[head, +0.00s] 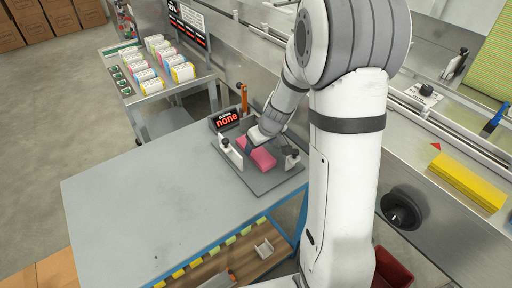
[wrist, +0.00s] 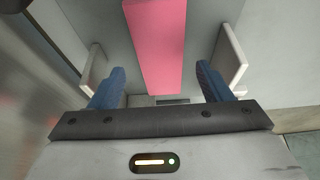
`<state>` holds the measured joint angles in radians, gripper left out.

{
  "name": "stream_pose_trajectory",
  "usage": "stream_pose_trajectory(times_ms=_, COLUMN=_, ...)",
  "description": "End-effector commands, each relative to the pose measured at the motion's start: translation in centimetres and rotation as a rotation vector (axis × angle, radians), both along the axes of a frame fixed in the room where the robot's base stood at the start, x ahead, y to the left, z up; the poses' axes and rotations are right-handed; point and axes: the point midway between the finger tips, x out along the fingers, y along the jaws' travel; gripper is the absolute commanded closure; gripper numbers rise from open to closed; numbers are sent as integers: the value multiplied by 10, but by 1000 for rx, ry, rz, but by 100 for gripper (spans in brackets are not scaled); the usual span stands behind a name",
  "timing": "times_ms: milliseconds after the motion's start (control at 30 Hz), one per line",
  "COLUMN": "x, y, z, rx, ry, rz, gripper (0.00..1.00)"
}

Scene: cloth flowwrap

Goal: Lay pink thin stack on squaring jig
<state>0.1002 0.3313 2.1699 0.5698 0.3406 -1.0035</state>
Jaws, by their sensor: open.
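A pink thin stack (head: 262,159) lies on the squaring jig, a dark grey plate (head: 280,178) with white upright guides, on the table. In the wrist view the pink stack (wrist: 158,45) runs lengthwise between my blue fingers, with a gap on each side. My gripper (wrist: 161,88) is open, and the jig's white side guides (wrist: 232,55) stand just outside the fingers. In the head view my gripper (head: 252,146) is at the stack, partly hidden by my arm.
A small display reading "none" (head: 226,118) stands behind the jig. The grey table (head: 150,195) is clear to the left. A side table at the back holds rows of coloured packs (head: 164,62). A yellow stack (head: 467,181) lies on the steel machine at right.

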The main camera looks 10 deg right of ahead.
Motion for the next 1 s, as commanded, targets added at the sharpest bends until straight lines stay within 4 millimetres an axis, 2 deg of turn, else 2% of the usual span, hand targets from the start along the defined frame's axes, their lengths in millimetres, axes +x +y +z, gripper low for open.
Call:
stream_pose_trajectory(times_ms=33, x=-4, y=-2, z=15, rx=0, ry=-5, rz=0, gripper=28)
stream_pose_trajectory(times_ms=200, x=-17, y=-7, z=48, rx=1, ry=-4, rz=0, gripper=28)
stream_pose_trajectory(times_ms=300, x=-23, y=-10, z=62, rx=1, ry=-3, rz=-1, gripper=28)
stream_pose_trajectory(times_ms=567, x=-38, y=-10, z=85, rx=4, ry=6, rz=-8, gripper=28)
stream_pose_trajectory(times_ms=667, x=-60, y=-2, z=100, rx=14, ry=26, rz=-36, gripper=28)
stream_pose_trajectory(times_ms=800, x=-114, y=9, z=126, rx=22, ry=79, rz=-117, gripper=28)
stream_pose_trajectory(times_ms=1000, x=-193, y=11, z=145, rx=-3, ry=150, rz=-264, gripper=28)
